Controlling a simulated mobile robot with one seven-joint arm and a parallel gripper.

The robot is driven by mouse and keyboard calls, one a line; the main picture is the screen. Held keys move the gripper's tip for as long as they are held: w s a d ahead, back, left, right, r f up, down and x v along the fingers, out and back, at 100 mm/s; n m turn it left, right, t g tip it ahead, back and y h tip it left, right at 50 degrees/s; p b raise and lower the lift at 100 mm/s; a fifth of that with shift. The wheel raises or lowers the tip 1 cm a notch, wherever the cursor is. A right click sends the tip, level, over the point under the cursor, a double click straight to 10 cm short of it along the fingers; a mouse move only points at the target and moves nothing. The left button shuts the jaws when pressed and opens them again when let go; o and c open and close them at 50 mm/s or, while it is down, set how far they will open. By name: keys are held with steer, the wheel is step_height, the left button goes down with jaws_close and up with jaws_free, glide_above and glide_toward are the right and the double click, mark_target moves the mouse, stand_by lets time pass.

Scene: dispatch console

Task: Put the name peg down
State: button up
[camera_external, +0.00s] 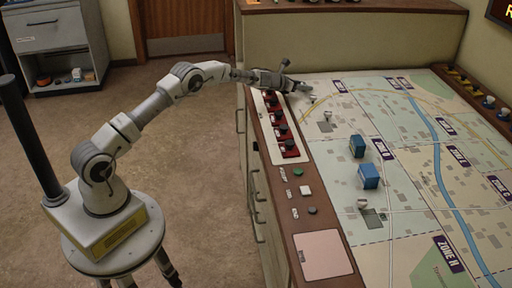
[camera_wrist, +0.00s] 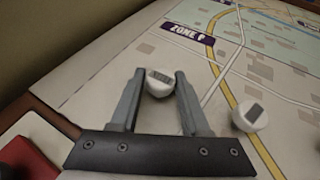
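My gripper (camera_wrist: 160,80) has a white round-topped peg (camera_wrist: 159,84) between its fingertips, with a dark label on top. The fingers sit close against both sides of the peg, so they look shut on it. In the external view my gripper (camera_external: 306,91) is low over the far left corner of the map board (camera_external: 345,105). The held peg is too small to make out there. A second white peg with a dark label (camera_wrist: 250,116) stands on the map to the right of my gripper; it also shows in the external view (camera_external: 327,117).
Red switches (camera_external: 283,132) line the console's left edge, under and in front of my wrist. Two blue blocks (camera_external: 369,176) (camera_external: 357,146) and another small white peg (camera_external: 362,204) stand nearer on the map. A raised ledge (camera_external: 350,45) bounds the far side.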

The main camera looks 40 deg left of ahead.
steer(key=shift+o, duration=1.2)
steer(key=shift+r, duration=0.1)
steer(key=shift+r+p, duration=0.2)
steer(key=shift+p, duration=0.15)
steer(key=shift+s+f+b, duration=0.15)
steer(key=shift+s+b, duration=0.05)
steer(key=shift+b, duration=0.3)
steer(key=shift+s+a+b, duration=0.1)
steer(key=shift+s+b, duration=0.2)
steer(key=shift+b, duration=0.05)
steer(key=b+v, duration=0.1)
steer(key=v, duration=0.2)
steer(key=b+v, duration=0.1)
steer(key=v, duration=0.3)
steer(key=b+v, duration=0.1)
steer(key=v, duration=0.3)
steer(key=shift+a+r+b, duration=0.1)
steer(key=shift+r+b, duration=0.2)
steer(key=shift+b, duration=0.05)
